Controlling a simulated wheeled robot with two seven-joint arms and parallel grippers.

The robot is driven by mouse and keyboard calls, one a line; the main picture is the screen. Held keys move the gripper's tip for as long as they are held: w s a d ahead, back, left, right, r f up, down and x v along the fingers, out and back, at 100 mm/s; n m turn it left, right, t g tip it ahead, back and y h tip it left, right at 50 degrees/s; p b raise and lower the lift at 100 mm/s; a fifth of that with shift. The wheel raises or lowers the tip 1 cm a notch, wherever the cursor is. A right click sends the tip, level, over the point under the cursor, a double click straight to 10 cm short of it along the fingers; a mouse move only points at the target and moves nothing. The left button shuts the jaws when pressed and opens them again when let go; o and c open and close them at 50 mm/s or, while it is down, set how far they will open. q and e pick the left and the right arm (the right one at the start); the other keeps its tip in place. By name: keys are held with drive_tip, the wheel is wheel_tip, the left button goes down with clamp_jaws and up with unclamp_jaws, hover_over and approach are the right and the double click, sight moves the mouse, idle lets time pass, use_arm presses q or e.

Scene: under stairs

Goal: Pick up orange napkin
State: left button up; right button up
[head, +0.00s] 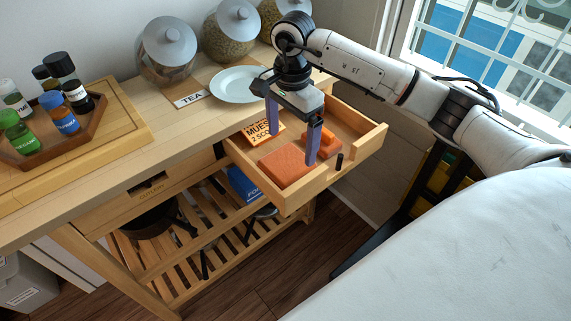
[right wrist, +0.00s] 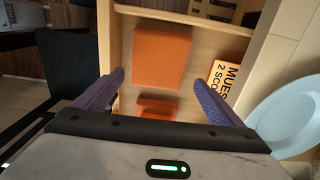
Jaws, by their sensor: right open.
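A flat, square orange napkin (head: 288,163) lies in the front part of the open drawer (head: 357,150). It also shows in the right wrist view (right wrist: 162,55). A smaller orange item (head: 327,142) with a raised part lies beside it, nearer the right side of the drawer; in the right wrist view (right wrist: 157,107) it is partly hidden by my gripper body. I cannot tell what it is. My right gripper (head: 292,146) points down over the drawer, open and empty, its purple fingers wide apart. In the right wrist view the fingers (right wrist: 158,80) frame the space around both orange things. My left gripper is out of view.
An orange MUESLI card (head: 262,132) lies in the drawer. A white plate (head: 238,84), a TEA label (head: 189,99) and several glass jars (head: 168,50) stand on the counter behind. A wooden tray of bottles (head: 60,120) stands at left. A window is at right.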

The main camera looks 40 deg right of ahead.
sight(290, 159)
drive_tip(key=f, duration=0.2)
drive_tip(key=f+p, duration=0.1)
drive_tip(key=shift+s+a+f, duration=0.15)
drive_tip(key=shift+s+f, duration=0.1)
drive_tip(key=shift+f, duration=0.1)
drive_tip(key=shift+w+f, duration=0.1)
drive_tip(key=shift+f, duration=0.5)
drive_tip(key=c, duration=0.8)
drive_tip(key=shift+r, duration=0.1)
wheel_tip(290, 159, up, 10)
drive_tip(key=b, duration=0.1)
